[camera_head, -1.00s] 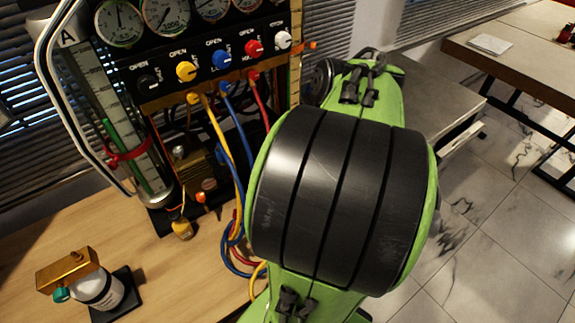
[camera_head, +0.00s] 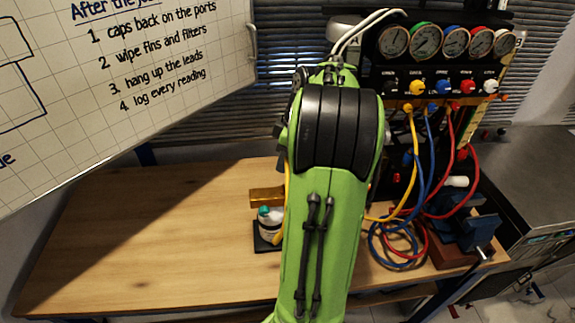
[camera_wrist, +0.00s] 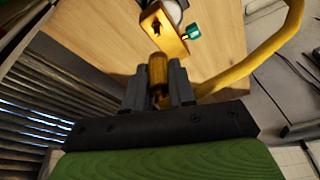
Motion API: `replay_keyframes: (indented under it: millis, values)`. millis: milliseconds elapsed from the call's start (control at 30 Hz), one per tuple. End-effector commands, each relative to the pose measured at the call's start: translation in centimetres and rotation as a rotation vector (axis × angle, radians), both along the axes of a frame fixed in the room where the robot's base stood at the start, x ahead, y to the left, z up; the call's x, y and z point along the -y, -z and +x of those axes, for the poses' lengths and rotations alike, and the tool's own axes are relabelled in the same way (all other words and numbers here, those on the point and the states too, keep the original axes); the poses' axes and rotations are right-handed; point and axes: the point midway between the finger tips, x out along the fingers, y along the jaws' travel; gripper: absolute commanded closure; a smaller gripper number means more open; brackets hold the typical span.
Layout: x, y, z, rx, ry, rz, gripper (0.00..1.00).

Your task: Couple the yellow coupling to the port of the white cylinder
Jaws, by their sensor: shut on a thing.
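The white cylinder (camera_head: 268,222) stands upright on a dark base on the bench, left of my arm and partly hidden by it. Its brass head block (camera_head: 266,197) is on top. In the wrist view the block (camera_wrist: 165,36) shows a dark port hole and a teal knob (camera_wrist: 193,31), with a bit of the cylinder (camera_wrist: 174,9) behind. My gripper (camera_wrist: 159,82) is shut on the yellow coupling (camera_wrist: 157,69), whose end points toward the block with a small apparent gap. The coupling's yellow hose (camera_wrist: 258,62) curves away to the right. My arm hides the gripper in the head view.
The gauge panel (camera_head: 440,87) with several coloured knobs stands at the back right. Coiled blue and red hoses (camera_head: 397,245) lie in front of it, beside a blue vise (camera_head: 468,228). A whiteboard (camera_head: 130,70) hangs at left. The left bench top (camera_head: 150,235) is clear.

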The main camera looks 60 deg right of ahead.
Motion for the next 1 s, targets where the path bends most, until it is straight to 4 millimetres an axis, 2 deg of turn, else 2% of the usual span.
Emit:
replay_keyframes:
  millis: [500, 1000]
  values:
    - [0.3, 0.2, 0.3, 0.002, 0.007, 0.001, 1.00]
    - [0.3, 5.2, 0.3, 0.002, 0.006, 0.001, 1.00]
